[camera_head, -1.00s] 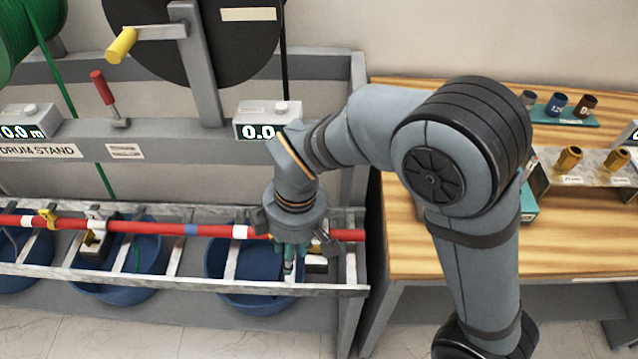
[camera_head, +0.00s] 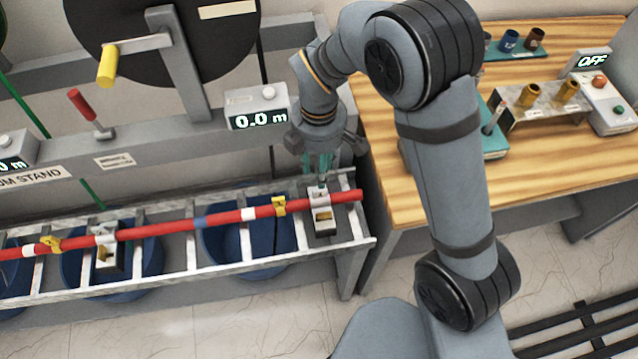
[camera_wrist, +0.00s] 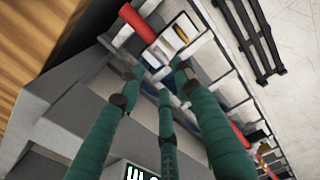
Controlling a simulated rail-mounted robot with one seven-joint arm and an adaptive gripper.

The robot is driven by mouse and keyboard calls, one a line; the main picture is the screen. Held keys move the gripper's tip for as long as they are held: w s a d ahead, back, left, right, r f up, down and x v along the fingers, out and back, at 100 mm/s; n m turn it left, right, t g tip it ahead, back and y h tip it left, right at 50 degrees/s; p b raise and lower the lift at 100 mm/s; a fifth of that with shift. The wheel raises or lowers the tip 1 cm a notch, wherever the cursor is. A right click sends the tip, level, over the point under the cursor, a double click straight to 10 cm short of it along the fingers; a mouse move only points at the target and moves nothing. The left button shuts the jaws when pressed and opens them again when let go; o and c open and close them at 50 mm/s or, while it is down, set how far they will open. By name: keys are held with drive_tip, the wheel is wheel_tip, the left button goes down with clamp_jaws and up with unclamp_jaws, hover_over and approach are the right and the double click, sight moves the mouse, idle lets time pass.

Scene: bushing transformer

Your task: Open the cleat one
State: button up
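A red bar (camera_head: 225,218) lies along a grey ladder-like rack. A pale cleat (camera_head: 322,215) sits around the bar near its right end; it also shows in the wrist view (camera_wrist: 180,32). A second similar cleat (camera_head: 107,252) sits further left. I cannot read which is number one, nor tell if either is open. My gripper (camera_head: 319,176), with teal fingers, is just behind and above the right cleat. In the wrist view the fingers (camera_wrist: 160,82) are spread, with nothing between them, and the cleat is beyond their tips.
Yellow clips (camera_head: 279,206) are on the bar. Blue tubs (camera_head: 245,255) stand below the rack. A meter box (camera_head: 258,108) reading 0.0 m is left of my gripper. A wooden bench (camera_head: 420,190) with fittings is at the right.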

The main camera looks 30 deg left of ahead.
sight(322, 206)
wheel_tip(322, 206, down, 9)
drive_tip(key=shift+p, duration=0.5)
drive_tip(key=c, duration=0.8)
clamp_jaws()
